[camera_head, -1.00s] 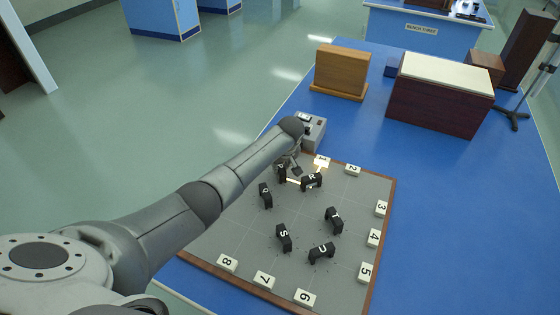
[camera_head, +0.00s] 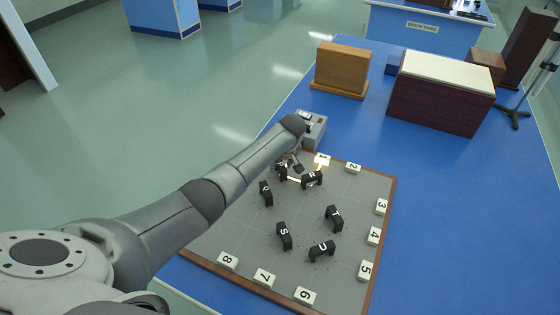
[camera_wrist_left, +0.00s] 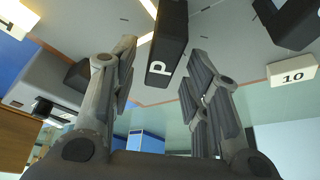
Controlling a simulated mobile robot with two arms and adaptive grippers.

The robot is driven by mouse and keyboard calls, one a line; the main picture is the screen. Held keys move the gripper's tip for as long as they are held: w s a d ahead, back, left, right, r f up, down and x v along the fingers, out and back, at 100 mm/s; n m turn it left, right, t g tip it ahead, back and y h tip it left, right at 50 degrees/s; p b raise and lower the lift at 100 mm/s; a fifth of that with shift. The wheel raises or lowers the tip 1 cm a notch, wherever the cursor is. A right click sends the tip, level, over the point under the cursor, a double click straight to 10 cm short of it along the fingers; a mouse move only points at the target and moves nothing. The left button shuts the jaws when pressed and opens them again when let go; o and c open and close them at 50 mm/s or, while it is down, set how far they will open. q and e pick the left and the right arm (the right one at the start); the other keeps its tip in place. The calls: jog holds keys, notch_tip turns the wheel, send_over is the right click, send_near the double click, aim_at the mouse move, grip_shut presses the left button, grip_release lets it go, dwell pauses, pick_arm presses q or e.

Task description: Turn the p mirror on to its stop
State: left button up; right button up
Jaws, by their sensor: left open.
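The p mirror is a black block marked P (camera_wrist_left: 168,45). In the left wrist view it stands between the two fingers of my left gripper (camera_wrist_left: 162,52). The fingers are open, with a visible gap on each side of the block. In the head view the p mirror (camera_head: 282,173) is small and partly hidden by my left gripper (camera_head: 293,167) at the board's far left corner. The mirror marked R (camera_head: 312,179) stands just right of it. My right gripper is not in view.
The grey board (camera_head: 355,210) carries several other black lettered mirrors and white number blocks around its edge. A grey box (camera_head: 312,130) stands just behind the gripper. A wooden block (camera_head: 341,71) and a dark chest (camera_head: 440,95) stand farther back. Blue bench right of the board is clear.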

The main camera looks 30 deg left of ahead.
pick_arm(q)
jog(key=shift+r, duration=0.15)
jog(key=v, duration=1.1)
jog(key=shift+r, duration=0.3)
jog(key=shift+s+d+f, duration=0.1)
jog(key=shift+s, duration=0.1)
